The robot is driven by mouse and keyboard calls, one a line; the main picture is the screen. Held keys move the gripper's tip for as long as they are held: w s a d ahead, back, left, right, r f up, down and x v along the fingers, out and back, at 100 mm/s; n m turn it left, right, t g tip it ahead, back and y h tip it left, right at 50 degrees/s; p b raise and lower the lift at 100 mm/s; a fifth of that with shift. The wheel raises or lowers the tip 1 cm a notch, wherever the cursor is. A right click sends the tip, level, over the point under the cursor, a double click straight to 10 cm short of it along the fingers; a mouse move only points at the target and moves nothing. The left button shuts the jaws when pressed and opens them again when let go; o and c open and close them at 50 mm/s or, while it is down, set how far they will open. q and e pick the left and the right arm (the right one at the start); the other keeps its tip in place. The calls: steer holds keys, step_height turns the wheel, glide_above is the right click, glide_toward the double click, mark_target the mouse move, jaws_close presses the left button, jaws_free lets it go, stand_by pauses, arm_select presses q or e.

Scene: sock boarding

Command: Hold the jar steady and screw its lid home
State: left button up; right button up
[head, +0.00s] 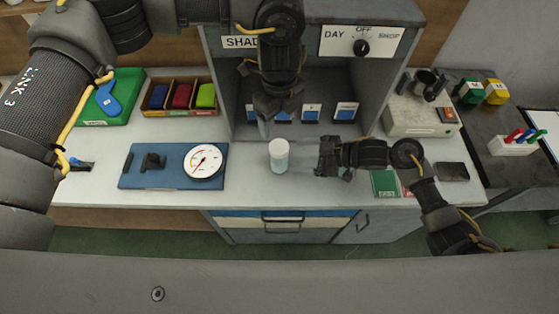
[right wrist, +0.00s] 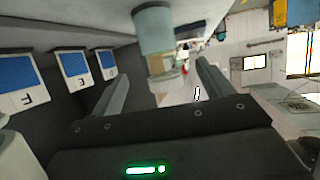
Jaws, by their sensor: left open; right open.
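The jar (head: 279,162) is a small pale-blue cylinder standing upright on the bench, with a white lid (head: 279,146) on top. How tightly the lid sits cannot be seen. My left gripper (head: 277,112) is open, pointing down above and behind the jar, apart from it. My right gripper (head: 322,158) is open and empty to the right of the jar, its fingers pointing left at it with a gap between. In the right wrist view the jar (right wrist: 155,32) shows beyond the two open fingers (right wrist: 162,75), not between them.
A blue board with a dial gauge (head: 203,161) lies left of the jar. A grey cabinet (head: 240,85) with blue-marked slots stands behind. A green card (head: 384,183) lies near my right forearm. Coloured bins (head: 181,112) are at the back left. Bench before the jar is clear.

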steer(key=shift+v, duration=1.3)
